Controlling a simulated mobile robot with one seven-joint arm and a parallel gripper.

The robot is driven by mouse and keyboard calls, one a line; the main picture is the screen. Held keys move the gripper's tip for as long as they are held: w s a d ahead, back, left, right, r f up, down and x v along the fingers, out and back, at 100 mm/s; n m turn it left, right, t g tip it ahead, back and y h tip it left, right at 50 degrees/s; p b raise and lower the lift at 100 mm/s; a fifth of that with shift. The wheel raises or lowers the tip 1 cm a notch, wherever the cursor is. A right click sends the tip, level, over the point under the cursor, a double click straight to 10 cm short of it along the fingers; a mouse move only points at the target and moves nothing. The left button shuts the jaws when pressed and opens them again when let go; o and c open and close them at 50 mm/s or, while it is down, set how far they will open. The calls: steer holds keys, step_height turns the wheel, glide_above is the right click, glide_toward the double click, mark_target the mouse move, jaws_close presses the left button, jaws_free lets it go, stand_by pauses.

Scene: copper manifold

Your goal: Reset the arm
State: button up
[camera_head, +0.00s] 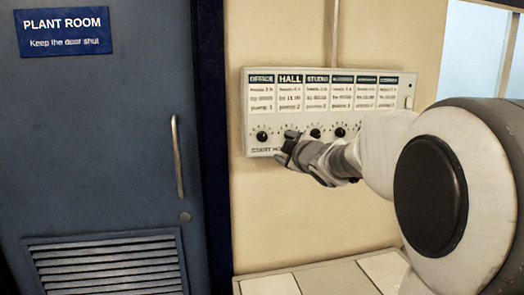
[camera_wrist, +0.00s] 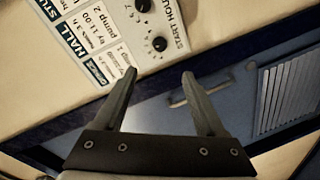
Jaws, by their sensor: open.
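My gripper (camera_head: 287,147) is in front of the lower part of a white control panel (camera_head: 300,122) on the wall. It hides the knob under the HALL column in the head view. In the wrist view my gripper (camera_wrist: 159,73) has its two fingers spread with nothing between them. The panel (camera_wrist: 137,48) shows above the fingertips there, turned on its side. The black OFFICE knob (camera_wrist: 159,43) is near the fingertips, and the HALL knob (camera_wrist: 143,5) is at the top edge. I cannot tell how far the fingertips are from the panel.
A blue plant room door (camera_head: 95,150) with a long handle (camera_head: 178,157) and a vent grille (camera_head: 105,264) stands left. A pale tiled ledge (camera_head: 330,278) is below the panel. A pipe (camera_head: 331,30) runs above it. The wall below the panel is bare.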

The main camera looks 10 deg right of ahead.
steer(key=s+r+m+g+h+p, duration=0.2)
steer(key=s+r+m+h+p, duration=0.15)
steer(key=s, duration=0.35)
steer(key=s+a+f+m+g+y+p, duration=0.1)
steer(key=s+a+f+m+g+p, duration=0.1)
steer(key=s, duration=0.8)
steer(key=s+a+f+m+g+p, duration=0.2)
steer(key=s+a+f+m+g, duration=0.1)
steer(key=s, duration=0.7)
steer(key=s+a+f+m+g+y+p, duration=0.1)
steer(key=s+a+f+m+g+p, duration=0.2)
steer(key=s, duration=0.7)
steer(key=shift+s+a+f+m+g+y, duration=0.25)
steer(key=shift+f+m+g+y, duration=0.2)
steer(key=shift+m, duration=0.3)
